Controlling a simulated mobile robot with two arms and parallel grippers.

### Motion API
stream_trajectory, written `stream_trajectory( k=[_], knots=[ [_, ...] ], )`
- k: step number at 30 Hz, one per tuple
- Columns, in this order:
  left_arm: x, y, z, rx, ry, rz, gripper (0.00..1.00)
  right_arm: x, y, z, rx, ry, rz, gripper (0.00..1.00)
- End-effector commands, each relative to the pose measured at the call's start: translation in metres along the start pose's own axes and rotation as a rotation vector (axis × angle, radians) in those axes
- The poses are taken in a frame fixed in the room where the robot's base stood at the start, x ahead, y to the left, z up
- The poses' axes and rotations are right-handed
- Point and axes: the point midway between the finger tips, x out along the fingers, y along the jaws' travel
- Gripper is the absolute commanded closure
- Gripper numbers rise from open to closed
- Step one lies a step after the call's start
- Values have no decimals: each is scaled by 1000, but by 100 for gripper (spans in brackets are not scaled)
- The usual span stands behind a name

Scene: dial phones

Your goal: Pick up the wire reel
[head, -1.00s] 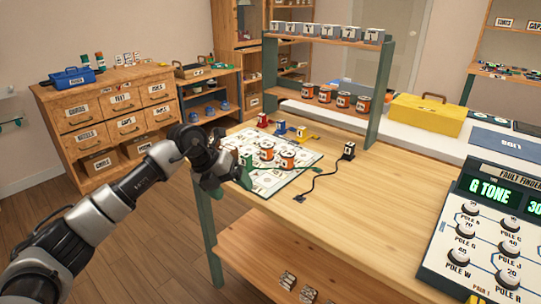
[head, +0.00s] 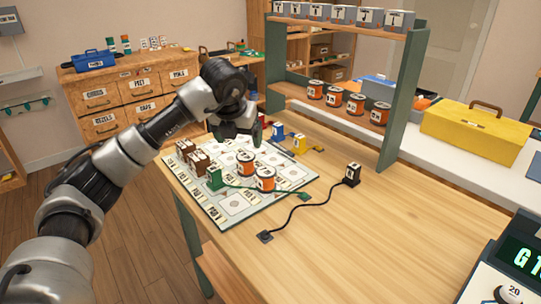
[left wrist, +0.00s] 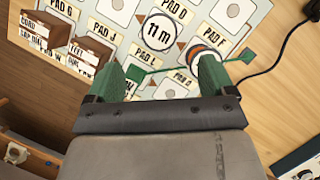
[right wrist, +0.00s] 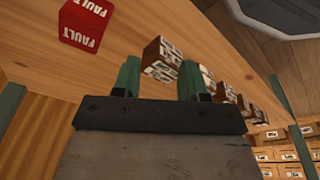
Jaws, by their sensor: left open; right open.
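Two orange wire reels with white tops stand on the padded board (head: 232,213): one farther back (head: 245,168) and one nearer (head: 266,183). Several more reels (head: 356,103) stand on the rack's lower shelf. My left gripper (head: 252,135) is open and empty above the board's far part. In the left wrist view, a reel marked 11 m (left wrist: 158,30) lies beyond the gap between the open fingers (left wrist: 170,75). A second reel (left wrist: 205,55) is partly hidden by the right finger. My right gripper (right wrist: 157,80) is open and empty, seen only in its wrist view.
A green plug (head: 214,180) with a cable and brown card boxes (head: 198,160) sit on the board. A black plug (head: 351,174) stands right of it. A yellow toolbox (head: 475,135) is behind. A red FAULT cube (right wrist: 84,24) and several small boxes are near my right gripper.

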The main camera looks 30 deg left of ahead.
Motion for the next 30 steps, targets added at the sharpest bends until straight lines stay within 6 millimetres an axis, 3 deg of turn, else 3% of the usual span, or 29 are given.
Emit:
stream_trajectory(
  k=[4, 12, 17, 24, 30],
  knots=[
    [9, 1, 0, -1, 1, 2, 16, -2, -1, -1, 0, 0, -1, 57],
    [50, 0, 0, -1, 1, 1, 16, -14, 0, -9, 2, 10, 1, 57],
    [60, 0, -1, -1, 1, 1, 16, -18, 0, -11, 2, 11, 1, 57],
    [96, 0, -2, 0, 3, 1, 16, -29, 0, -16, 3, 18, 1, 57],
    [108, 0, -2, 0, 0, 0, 16, -36, 0, -20, 4, 22, 1, 57]
  ],
)
